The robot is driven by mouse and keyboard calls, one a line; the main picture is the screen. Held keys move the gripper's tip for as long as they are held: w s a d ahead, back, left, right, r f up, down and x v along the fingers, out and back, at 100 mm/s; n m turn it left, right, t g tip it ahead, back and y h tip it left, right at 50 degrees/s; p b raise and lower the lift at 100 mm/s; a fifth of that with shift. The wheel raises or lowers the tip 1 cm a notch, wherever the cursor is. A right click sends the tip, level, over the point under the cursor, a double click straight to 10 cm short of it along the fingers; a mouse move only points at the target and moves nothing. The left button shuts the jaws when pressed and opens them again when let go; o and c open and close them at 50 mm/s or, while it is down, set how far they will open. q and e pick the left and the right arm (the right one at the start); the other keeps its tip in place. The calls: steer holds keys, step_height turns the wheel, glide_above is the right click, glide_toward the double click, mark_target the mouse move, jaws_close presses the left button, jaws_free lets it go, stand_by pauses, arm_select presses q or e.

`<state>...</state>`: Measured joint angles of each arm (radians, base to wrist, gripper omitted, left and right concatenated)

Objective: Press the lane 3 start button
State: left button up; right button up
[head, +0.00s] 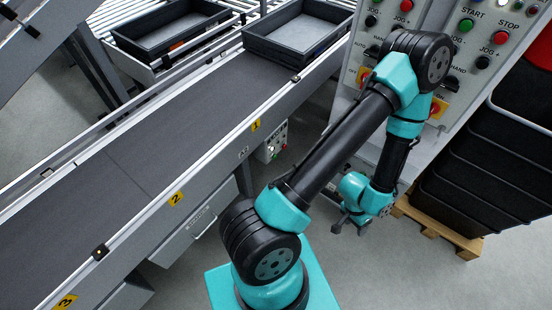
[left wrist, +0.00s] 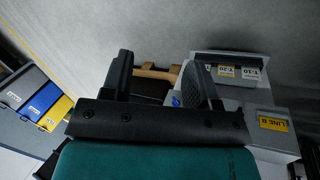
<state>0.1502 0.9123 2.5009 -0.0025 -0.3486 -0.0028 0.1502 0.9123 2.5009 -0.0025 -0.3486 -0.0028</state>
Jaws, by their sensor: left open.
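A light grey control panel (head: 440,75) stands at the upper right of the head view. No lane number is readable on the panel, so I cannot tell which START button is lane 3's. My left gripper (head: 350,223) hangs low below the panel, apart from the buttons. In the left wrist view its two fingers (left wrist: 163,88) are spread with nothing held between them. My right gripper is not visible.
A dark conveyor belt (head: 120,160) with yellow number tags runs across the left. Grey trays (head: 298,33) stand at its far end. A small button box (head: 272,142) hangs beneath it. Black stacked crates (head: 480,165) on a wooden pallet (head: 440,232) stand right of my arm.

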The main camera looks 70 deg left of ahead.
arm_select(q)
jaws_close()
stand_by(1.4)
